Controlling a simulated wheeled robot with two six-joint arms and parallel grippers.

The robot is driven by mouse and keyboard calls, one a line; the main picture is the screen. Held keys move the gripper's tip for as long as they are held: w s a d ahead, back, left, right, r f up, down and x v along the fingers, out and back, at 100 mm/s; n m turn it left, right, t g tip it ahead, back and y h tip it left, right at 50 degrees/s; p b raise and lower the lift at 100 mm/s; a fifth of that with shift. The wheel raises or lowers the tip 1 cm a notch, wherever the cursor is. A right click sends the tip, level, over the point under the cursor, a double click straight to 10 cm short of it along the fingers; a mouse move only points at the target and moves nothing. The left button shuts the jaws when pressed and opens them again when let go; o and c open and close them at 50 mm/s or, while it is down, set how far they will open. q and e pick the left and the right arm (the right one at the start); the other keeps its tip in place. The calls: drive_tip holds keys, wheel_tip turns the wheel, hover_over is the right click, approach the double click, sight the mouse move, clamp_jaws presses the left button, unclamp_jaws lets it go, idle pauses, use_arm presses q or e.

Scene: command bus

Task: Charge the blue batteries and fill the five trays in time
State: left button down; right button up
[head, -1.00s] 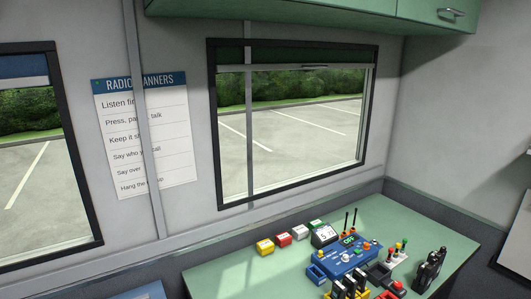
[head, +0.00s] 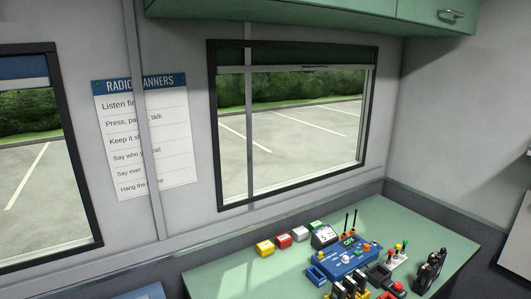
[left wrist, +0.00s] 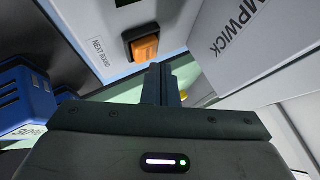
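In the head view a blue charger-like unit (head: 348,257), with a small green-lit display and orange and white knobs, stands on the green desk (head: 225,277). Black items with yellow parts (head: 347,288) stand at the bottom edge, partly cut off. I cannot pick out the five trays for certain. In the left wrist view my left gripper (left wrist: 161,83) has its fingers together, with nothing visible between them. Its tips are near an orange button (left wrist: 145,48) beside a "NEXT ROUND" label; contact is unclear. A blue ribbed object (left wrist: 22,98) with a "30%" reading is at left.
Black radios (head: 429,269) stand at right. In the wrist view a pale lettered panel (left wrist: 245,50) is close on the right.

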use_arm(q)
drive_tip(key=shift+f, duration=0.1)
idle(0.3)
drive_tip(key=shift+f+b, duration=0.4)
drive_tip(key=shift+b, duration=0.05)
drive_tip(key=shift+f, duration=0.2)
drive_tip(key=shift+r, duration=0.2)
idle(0.3)
drive_tip(key=shift+r, duration=0.4)
drive_tip(key=shift+r+p, duration=0.1)
drive_tip(key=shift+p, duration=0.2)
drive_tip(key=shift+r, duration=0.1)
wheel_tip(320, 180, up, 6)
drive_tip(key=p, duration=0.4)
